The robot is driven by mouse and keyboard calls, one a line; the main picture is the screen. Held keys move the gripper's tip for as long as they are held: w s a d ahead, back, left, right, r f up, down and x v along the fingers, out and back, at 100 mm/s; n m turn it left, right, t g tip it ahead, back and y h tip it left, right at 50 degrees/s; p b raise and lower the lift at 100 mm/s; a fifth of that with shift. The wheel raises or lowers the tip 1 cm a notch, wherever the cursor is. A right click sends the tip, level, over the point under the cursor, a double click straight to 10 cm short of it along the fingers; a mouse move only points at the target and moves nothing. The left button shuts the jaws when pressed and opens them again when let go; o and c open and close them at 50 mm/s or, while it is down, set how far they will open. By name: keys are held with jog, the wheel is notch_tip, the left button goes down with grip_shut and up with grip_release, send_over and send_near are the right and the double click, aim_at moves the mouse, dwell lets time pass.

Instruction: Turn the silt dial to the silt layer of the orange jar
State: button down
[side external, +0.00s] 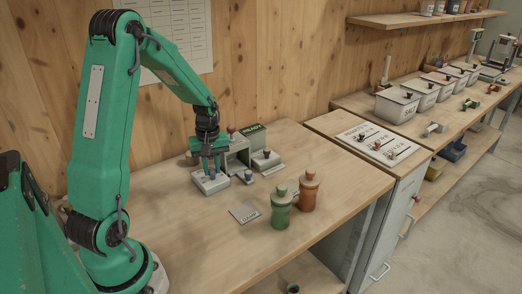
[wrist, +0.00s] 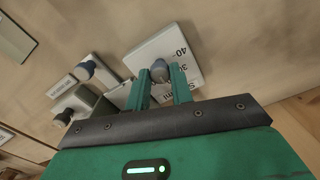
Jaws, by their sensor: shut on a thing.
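The silt dial (side external: 209,186) is a pale block on the wooden bench below my gripper (side external: 213,168). In the wrist view, the white dial plate (wrist: 178,42) shows a scale with 40 and part of a 30. Its grey knob (wrist: 159,66) sits between the two green fingers of my gripper (wrist: 160,84), which is shut on it. The fingers and the angle hide the knob's pointer, so I cannot tell its setting.
A green jar (side external: 281,212) stands just left of the orange jar. A flat label card (side external: 244,213) lies nearby. A grey device with a green sign (side external: 252,130) stands behind the dial, with smaller knobbed blocks (side external: 265,158) beside it. The bench front is mostly clear.

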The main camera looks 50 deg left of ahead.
aim_at(212, 170)
dwell(0.3)
jog(key=c, duration=1.2)
grip_release()
jog(key=shift+c, duration=0.2)
jog(key=shift+r, duration=0.1)
jog(key=shift+r, duration=3.85)
jog(key=shift+r, duration=0.1)
